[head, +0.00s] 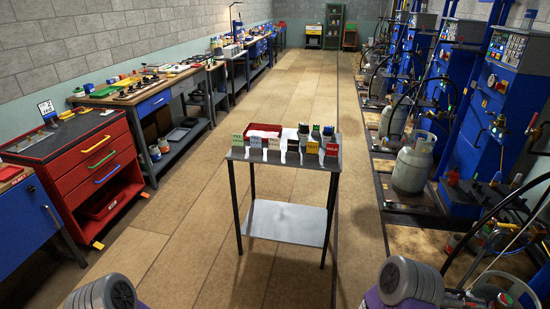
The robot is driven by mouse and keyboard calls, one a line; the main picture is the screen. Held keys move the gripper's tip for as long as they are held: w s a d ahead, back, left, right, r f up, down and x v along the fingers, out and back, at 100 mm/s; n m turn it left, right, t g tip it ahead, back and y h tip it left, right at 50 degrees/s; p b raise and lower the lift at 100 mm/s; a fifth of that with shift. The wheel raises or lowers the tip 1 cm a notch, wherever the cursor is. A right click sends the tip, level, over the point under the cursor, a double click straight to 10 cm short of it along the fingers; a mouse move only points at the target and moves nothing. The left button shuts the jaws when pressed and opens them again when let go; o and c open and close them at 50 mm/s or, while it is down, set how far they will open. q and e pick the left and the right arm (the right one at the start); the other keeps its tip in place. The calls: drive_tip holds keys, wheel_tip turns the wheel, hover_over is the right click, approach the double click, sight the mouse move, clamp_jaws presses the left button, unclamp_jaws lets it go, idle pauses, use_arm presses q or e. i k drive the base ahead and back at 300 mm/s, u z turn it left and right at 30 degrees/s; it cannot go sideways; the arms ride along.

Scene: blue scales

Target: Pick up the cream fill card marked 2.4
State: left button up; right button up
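A row of small coloured cards stands along the front edge of a small dark-topped table (235,154) in the middle of the floor. The pale cream card (274,143) is third from the left, between a pale bluish card (255,141) and a dark reddish one (292,145). A green card (237,140) is at the left end; an orange card (312,147) and a red card (331,149) are at the right end. The markings are too small to read. White holders show below the cards. Only rounded parts of my arms show at the bottom edge; neither gripper is in view.
A red tray (264,130) and several small dark items (316,132) stand behind the cards. The table has a grey lower shelf (287,222). A red drawer cabinet (95,165) and workbenches line the left; blue machines and a gas cylinder (413,165) line the right. Floor before the table is clear.

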sight(273, 143)
drive_tip(key=u, duration=0.8)
drive_tip(key=i, duration=0.9)
drive_tip(key=u, duration=0.6)
drive_tip(key=i, duration=1.45)
drive_tip(key=z, duration=0.5)
